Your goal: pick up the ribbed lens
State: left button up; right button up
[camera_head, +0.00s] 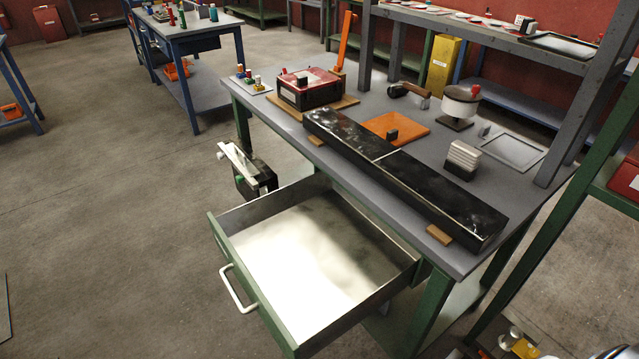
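A pale, ribbed block (463,156) with a dark lower part stands on the right part of the grey workbench (360,100). It looks like the ribbed lens, though its details are small. It is upright and apart from the things around it, behind the long black trough-like part (400,175).
An open, empty drawer (300,250) juts out from the bench front. A vise-like device (248,170) is at the bench's left side. A shelf post (590,100) rises at right.

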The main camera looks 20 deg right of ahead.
aim_at(393, 125)
jog(key=z, duration=1.5)
jog(key=j+z, duration=0.85)
jog(key=k+j+z, duration=0.1)
jog(key=j+z, duration=0.3)
jog(key=k+j+z, duration=0.15)
jog(key=j+z, duration=0.3)
jog(key=k+j+z, duration=0.2)
jog(key=j+z, duration=0.2)
